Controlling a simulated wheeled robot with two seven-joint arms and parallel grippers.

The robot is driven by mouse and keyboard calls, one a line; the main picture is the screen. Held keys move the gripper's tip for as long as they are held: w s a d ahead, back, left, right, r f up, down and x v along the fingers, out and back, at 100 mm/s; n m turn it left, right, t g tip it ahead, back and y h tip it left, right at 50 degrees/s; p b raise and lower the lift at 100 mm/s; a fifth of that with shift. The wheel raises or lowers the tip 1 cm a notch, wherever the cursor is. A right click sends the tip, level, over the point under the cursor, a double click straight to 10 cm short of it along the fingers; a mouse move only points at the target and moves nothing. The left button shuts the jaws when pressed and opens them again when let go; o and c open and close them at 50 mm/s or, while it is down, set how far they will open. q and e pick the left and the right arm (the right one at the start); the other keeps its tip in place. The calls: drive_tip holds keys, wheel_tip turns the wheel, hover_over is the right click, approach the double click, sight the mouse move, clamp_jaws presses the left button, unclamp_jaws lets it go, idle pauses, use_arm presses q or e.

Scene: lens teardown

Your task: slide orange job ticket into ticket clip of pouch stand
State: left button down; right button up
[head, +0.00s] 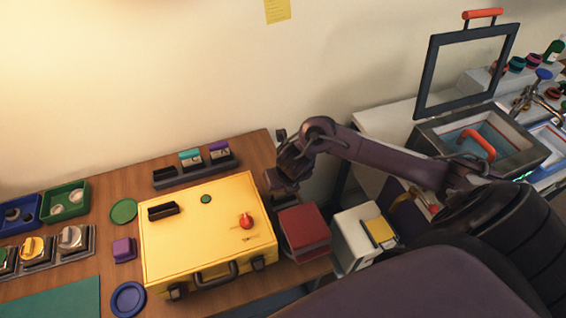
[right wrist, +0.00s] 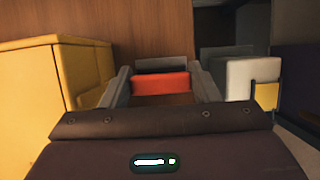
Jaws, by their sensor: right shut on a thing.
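My right gripper (head: 283,192) points down beside the right edge of the yellow case, behind the red box. In the right wrist view it (right wrist: 160,88) is shut on a flat orange-red piece, which looks like the orange job ticket (right wrist: 160,82). A grey part lies just beyond the ticket there; I cannot tell whether they touch. In the head view the ticket is hidden. A long dark stand (head: 205,175) with teal- and purple-topped items at the back of the table may be the pouch stand. I cannot make out its ticket clip. My left gripper is not in view.
The yellow case (head: 190,225) fills the middle of the wooden table. A red box (head: 303,230) and a white box (head: 352,245) with a yellow patch stand close on the right. Green (head: 66,193) and blue bins are at the left.

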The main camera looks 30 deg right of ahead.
drive_tip(key=shift+f+b, duration=0.55)
drive_tip(key=shift+f, duration=0.15)
drive_tip(key=o, duration=1.4)
wheel_tip(320, 180, up, 9)
drive_tip(key=p, duration=0.8)
drive_tip(key=shift+r, duration=0.1)
